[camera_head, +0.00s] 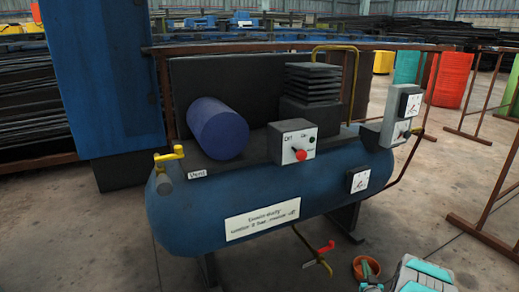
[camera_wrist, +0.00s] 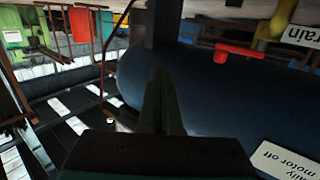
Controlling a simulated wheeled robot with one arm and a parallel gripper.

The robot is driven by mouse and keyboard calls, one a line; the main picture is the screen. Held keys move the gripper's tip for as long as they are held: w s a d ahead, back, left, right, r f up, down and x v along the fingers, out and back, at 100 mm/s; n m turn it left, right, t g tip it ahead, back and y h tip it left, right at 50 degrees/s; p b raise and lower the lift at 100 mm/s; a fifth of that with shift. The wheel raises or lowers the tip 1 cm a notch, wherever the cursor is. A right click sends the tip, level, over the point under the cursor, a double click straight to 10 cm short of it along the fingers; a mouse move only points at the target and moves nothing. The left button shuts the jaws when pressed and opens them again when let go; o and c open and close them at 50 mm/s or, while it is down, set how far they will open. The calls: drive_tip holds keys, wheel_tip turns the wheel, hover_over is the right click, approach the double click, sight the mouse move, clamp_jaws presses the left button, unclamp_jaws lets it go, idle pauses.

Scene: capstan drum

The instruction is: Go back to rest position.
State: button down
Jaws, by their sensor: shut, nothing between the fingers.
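My gripper (camera_wrist: 165,90) shows in the wrist view with its two dark fingers together and nothing between them. It points toward the dark blue compressor tank (camera_wrist: 215,90); I cannot tell the exact gap. The red drain handle (camera_wrist: 240,52) is apart from the fingertips, up and to the right in that view. In the head view the blue tank (camera_head: 190,225) stands on legs, with the red drain handle (camera_head: 326,247) on a yellow pipe below it. Teal and grey parts of my arm show at the bottom right; the fingertips cannot be made out there.
The tank carries a yellow vent valve (camera_head: 168,157), a purple-blue cylinder (camera_head: 217,128), a switch box (camera_head: 292,141) with a red knob and a grey gauge box (camera_head: 396,117). A brown rail frame (camera_head: 490,205) stands at the right.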

drive_tip(key=w+a+r+n+g+y+p, duration=0.1)
drive_tip(key=a+r+g, duration=0.2)
drive_tip(key=a+r, duration=0.35)
drive_tip(key=w+a+r+n+g+y, duration=0.1)
drive_tip(key=a+r+g, duration=0.2)
drive_tip(key=r, duration=0.6)
drive_tip(key=s+a+r+g, duration=0.3)
drive_tip(key=s+a+r, duration=0.3)
drive_tip(key=s, duration=0.1)
drive_tip(key=s+a+r+g+p, duration=0.1)
drive_tip(key=s+a+r+g, duration=0.2)
drive_tip(key=s, duration=1.2)
drive_tip(key=s+a+r+g+y, duration=0.1)
drive_tip(key=s+a+r+g, duration=0.2)
drive_tip(key=s+a+r, duration=0.5)
drive_tip(key=s+a+r+g+y+p, duration=0.1)
drive_tip(key=s+a+r+g, duration=0.2)
drive_tip(key=s, duration=1.8)
drive_tip(key=a+r, duration=0.2)
drive_tip(key=a, duration=0.2)
drive_tip(key=shift+s+a+r+n+g+p, duration=0.3)
drive_tip(key=shift+s+n+p, duration=0.05)
drive_tip(key=shift+n, duration=0.05)
